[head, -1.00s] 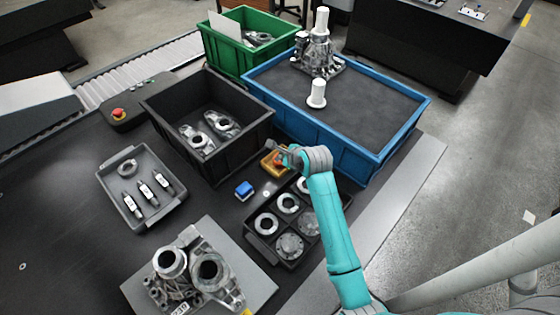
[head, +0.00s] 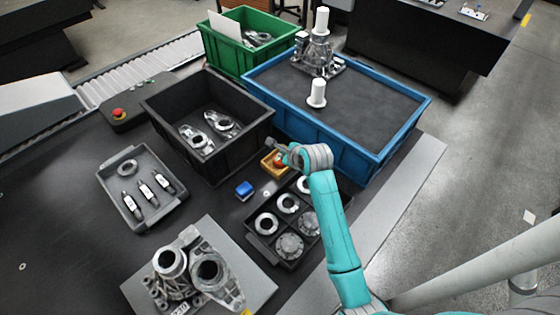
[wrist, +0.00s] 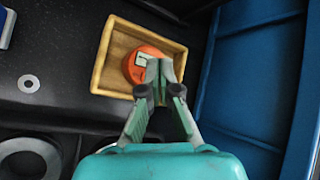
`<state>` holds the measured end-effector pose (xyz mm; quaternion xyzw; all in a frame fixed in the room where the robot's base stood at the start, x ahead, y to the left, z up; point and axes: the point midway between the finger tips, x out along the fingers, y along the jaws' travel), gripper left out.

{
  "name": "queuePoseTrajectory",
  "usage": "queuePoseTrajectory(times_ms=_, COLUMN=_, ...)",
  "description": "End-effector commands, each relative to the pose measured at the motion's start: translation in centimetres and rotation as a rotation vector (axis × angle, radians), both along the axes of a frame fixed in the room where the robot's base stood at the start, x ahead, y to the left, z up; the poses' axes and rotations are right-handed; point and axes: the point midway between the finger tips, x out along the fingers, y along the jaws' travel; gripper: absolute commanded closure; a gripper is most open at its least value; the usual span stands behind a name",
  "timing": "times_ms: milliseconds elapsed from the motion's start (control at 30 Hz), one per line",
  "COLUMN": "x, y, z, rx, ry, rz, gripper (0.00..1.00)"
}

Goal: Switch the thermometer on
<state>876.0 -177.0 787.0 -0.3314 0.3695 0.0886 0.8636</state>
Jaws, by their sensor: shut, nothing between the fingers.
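A round orange device (wrist: 140,62) with a small pale display-like patch lies in a yellow-brown wooden tray (wrist: 104,62); I take it to be the thermometer. My gripper (wrist: 158,66) is shut and empty, its fingertips over the right part of the device and hiding some of it. I cannot tell whether they touch it, nor whether the display is lit. In the head view, my gripper (head: 274,147) is above the small tray (head: 270,171), and only a little of the orange device (head: 279,161) shows.
A blue bin (head: 388,137) stands to the right and a black bin (head: 215,160) behind left, both close to the tray. A blue block (head: 244,189) and a dark compartment tray of rings (head: 267,250) lie nearer. A grey tray (head: 160,211) is at left.

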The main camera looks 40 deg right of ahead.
Motion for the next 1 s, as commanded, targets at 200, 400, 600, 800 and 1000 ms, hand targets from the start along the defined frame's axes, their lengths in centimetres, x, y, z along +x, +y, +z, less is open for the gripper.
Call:
queuePoseTrajectory(times_ms=200, x=0.0, y=0.0, z=0.1, rx=0.0, ry=0.0, rz=0.0, gripper=1.0)
queuePoseTrajectory(times_ms=400, x=0.0, y=0.0, z=0.8, rx=0.0, ry=-0.001, rz=0.0, gripper=1.0)
queuePoseTrajectory(times_ms=600, x=0.0, y=0.0, z=2.5, rx=0.0, ry=-0.001, rz=0.0, gripper=1.0)
queuePoseTrajectory(times_ms=800, x=0.1, y=0.0, z=4.2, rx=-0.001, ry=-0.003, rz=0.001, gripper=1.0)
queuePoseTrajectory(times_ms=1000, x=0.0, y=0.0, z=5.7, rx=-0.001, ry=-0.001, rz=0.0, gripper=1.0)
